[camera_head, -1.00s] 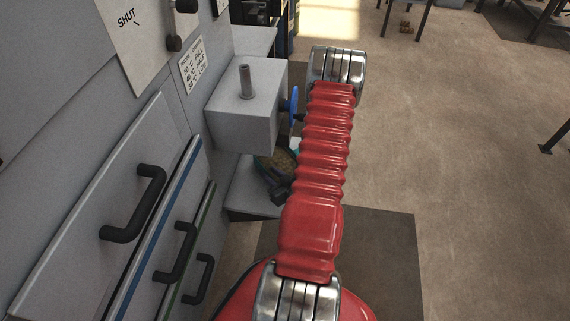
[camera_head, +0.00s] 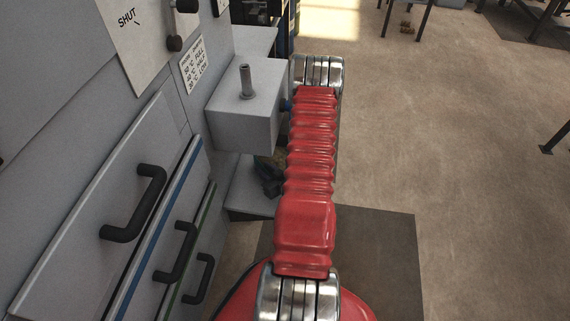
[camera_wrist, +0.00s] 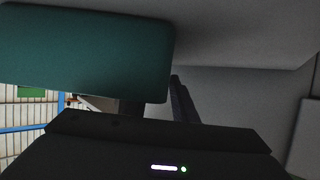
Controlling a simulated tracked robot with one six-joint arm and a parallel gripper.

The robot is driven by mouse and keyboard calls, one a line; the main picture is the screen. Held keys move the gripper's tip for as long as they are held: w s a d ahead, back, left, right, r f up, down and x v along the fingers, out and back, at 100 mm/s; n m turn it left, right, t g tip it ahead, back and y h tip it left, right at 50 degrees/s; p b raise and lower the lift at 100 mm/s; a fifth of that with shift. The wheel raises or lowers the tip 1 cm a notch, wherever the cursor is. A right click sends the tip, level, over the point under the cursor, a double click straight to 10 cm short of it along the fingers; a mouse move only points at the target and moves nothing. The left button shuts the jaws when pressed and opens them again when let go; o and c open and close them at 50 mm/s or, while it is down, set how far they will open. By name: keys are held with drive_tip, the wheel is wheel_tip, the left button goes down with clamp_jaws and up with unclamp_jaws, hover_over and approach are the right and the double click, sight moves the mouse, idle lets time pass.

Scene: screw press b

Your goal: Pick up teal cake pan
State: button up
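The teal cake pan (camera_wrist: 85,50) fills the upper left of the wrist view as a broad, dark teal shape with rounded corners. It is close to the camera. My gripper (camera_wrist: 160,100) shows at the bottom and middle of the wrist view as a dark body with a slim dark finger just right of the pan's lower right corner. The pan covers part of the left finger's area, so I cannot tell whether the fingers hold the pan. In the head view my red arm hides the pan, and only a dark part of my gripper shows left of the arm.
A grey box with a metal peg (camera_head: 245,82) juts from the grey machine just left of my arm. A grey ledge (camera_head: 252,203) lies below it. Black drawer handles (camera_head: 135,205) stick out nearer me. Open floor (camera_head: 450,170) lies to the right.

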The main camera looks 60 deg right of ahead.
idle(0.5)
clamp_jaws()
idle(0.3)
